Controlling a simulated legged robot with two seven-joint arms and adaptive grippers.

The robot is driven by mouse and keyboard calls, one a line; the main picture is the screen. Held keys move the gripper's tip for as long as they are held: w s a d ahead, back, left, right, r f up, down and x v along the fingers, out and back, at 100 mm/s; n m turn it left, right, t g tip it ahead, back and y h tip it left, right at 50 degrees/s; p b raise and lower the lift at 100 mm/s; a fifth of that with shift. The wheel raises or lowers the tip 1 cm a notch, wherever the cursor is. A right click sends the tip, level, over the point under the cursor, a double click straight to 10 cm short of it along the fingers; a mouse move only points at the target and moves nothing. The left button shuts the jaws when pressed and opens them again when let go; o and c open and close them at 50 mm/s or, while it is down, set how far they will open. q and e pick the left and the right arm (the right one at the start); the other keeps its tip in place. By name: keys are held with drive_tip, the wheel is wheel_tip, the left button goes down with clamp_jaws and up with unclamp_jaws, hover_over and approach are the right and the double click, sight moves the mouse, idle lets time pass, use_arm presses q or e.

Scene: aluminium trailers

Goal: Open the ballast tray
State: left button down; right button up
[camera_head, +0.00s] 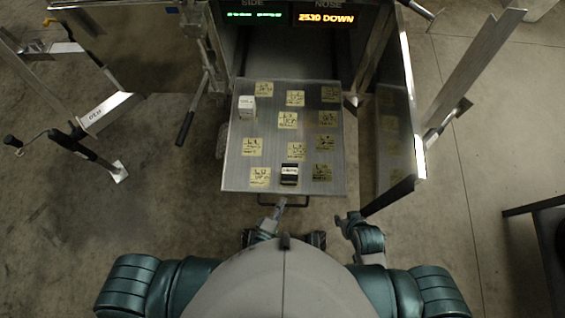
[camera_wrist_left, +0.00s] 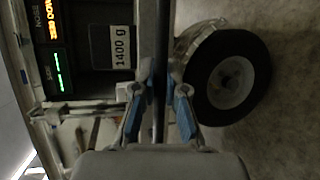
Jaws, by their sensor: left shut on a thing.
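The ballast tray (camera_head: 275,150) is a flat metal plate with rows of yellow labels, extending out of the trailer opening toward me. A dark handle (camera_head: 300,205) runs under its front edge. A white block (camera_head: 247,107) stands at its left side and a black block (camera_head: 289,174) near its front. My left gripper (camera_head: 281,204) is at the handle; in the left wrist view (camera_wrist_left: 159,78) its blue-padded fingers are closed on a bar. My right gripper (camera_head: 348,219) hangs apart, right of the handle; its fingers are too small to read.
An open metal door (camera_head: 393,140) stands close along the tray's right side. A dark-gripped lever (camera_head: 185,127) hangs left of the tray. A display (camera_head: 325,18) above the opening reads "2530 DOWN". A trailer wheel (camera_wrist_left: 230,75) shows in the left wrist view.

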use_arm(q)
drive_tip(key=c, duration=1.5)
unclamp_jaws()
drive_tip(key=shift+s+a+f, duration=0.2)
drive_tip(key=shift+s+f, duration=0.15)
drive_tip(key=shift+f, duration=0.05)
drive_tip(key=shift+r, duration=0.2)
use_arm(e)
drive_tip(key=shift+s+a+r, duration=0.1)
drive_tip(key=shift+a, duration=0.2)
use_arm(q)
drive_tip(key=shift+d+r, duration=0.1)
drive_tip(key=v, duration=0.7)
drive_tip(key=shift+a, duration=0.2)
drive_tip(key=shift+s+d, duration=0.1)
drive_tip(key=shift+d, duration=0.05)
use_arm(e)
drive_tip(key=shift+d, duration=0.2)
